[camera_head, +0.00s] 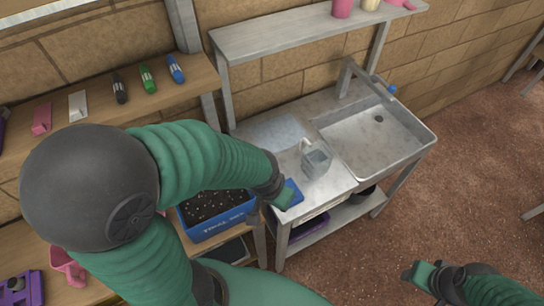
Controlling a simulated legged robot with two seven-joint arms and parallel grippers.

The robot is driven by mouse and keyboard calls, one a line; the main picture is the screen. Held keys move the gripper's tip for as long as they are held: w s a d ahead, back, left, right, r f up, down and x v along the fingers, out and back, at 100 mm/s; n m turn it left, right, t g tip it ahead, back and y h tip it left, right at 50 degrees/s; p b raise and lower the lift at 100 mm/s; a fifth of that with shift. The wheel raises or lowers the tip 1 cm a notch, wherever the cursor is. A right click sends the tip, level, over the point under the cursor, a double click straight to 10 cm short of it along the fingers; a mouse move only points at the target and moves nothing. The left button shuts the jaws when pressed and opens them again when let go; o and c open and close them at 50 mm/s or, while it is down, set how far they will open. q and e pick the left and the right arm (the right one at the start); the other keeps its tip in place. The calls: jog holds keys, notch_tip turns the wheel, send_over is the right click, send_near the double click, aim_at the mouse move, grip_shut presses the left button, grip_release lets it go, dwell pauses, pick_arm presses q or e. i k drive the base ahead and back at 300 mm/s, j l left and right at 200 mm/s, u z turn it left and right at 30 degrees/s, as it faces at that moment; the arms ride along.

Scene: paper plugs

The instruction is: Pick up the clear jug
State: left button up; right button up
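The clear jug (317,162) stands upright on the metal counter left of the sink basin. Its pale handle (305,146) is on the upper left side. My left gripper (270,207) is at the counter's front left edge, below and left of the jug and apart from it. Its fingers look spread, with nothing seen between them. A flat blue item (291,191) lies on the counter beside its right finger. My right gripper (424,274) is over the brown floor at the lower right, away from the counter. Its finger gap cannot be made out.
The sink basin (402,140) and tap are right of the jug. A blue soil-filled tub (222,228) sits below my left arm. A raised shelf (300,35) runs behind the counter. Counter space behind the jug is clear.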

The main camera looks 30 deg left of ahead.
aim_at(316, 161)
jog(key=z, duration=0.85)
jog(key=j+u, duration=0.15)
jog(key=u, duration=1.2)
jog(key=i+l, duration=0.1)
jog(key=l, duration=0.8)
jog(key=i+l+u, duration=0.1)
jog(key=l, duration=0.4)
jog(key=i+l, duration=0.1)
jog(key=i, duration=0.35)
jog(key=i+l+u, duration=0.1)
jog(key=i, duration=0.3)
